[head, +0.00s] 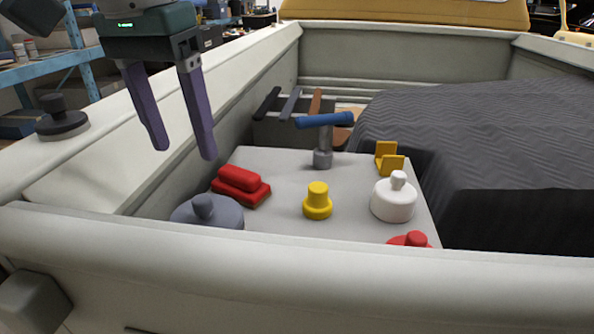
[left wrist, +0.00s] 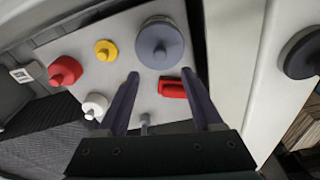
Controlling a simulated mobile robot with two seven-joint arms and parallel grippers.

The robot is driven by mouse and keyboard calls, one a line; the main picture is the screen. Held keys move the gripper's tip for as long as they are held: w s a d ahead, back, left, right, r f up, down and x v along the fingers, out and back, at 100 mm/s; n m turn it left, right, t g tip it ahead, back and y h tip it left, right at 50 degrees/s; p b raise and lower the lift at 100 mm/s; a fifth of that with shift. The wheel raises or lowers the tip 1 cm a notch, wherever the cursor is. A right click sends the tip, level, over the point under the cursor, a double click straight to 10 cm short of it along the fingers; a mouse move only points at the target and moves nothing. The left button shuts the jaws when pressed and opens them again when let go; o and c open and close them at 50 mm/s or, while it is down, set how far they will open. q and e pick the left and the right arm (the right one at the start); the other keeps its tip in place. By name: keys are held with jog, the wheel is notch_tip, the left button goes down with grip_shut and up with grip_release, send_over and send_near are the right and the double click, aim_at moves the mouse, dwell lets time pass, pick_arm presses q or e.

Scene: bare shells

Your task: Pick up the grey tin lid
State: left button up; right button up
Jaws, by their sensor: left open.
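The grey tin lid (head: 207,214) is a round blue-grey disc with a knob on top. It lies at the near left corner of a light grey board, its near edge hidden by the white wall in the head view. In the left wrist view the lid (left wrist: 160,44) shows whole, just beyond my fingertips. My left gripper (head: 185,153) is open and empty, pointing down above the left wall, higher than the lid and apart from it. Its two purple fingers also show in the left wrist view (left wrist: 160,73). My right gripper is not in view.
On the board (head: 275,222) stand a red block (head: 240,185) close to the lid, a yellow knob (head: 317,202), a white lid (head: 393,200), a yellow bracket (head: 389,160), a blue-topped post (head: 323,140) and a red knobbed piece (head: 412,240). A dark knobbed disc (head: 62,122) sits on the left wall.

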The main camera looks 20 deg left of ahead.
aim_at(201, 198)
pick_arm(q)
notch_tip(201, 198, down, 3)
jog(key=shift+f+p, duration=0.15)
jog(key=shift+p, duration=0.15)
jog(key=f, duration=0.1)
jog(key=f+p, duration=0.1)
jog(key=f, duration=0.2)
jog(key=shift+w+f, duration=0.25)
jog(key=shift+w, duration=0.1)
jog(key=shift+w+f, duration=0.1)
jog(key=shift+f, duration=0.35)
grip_shut()
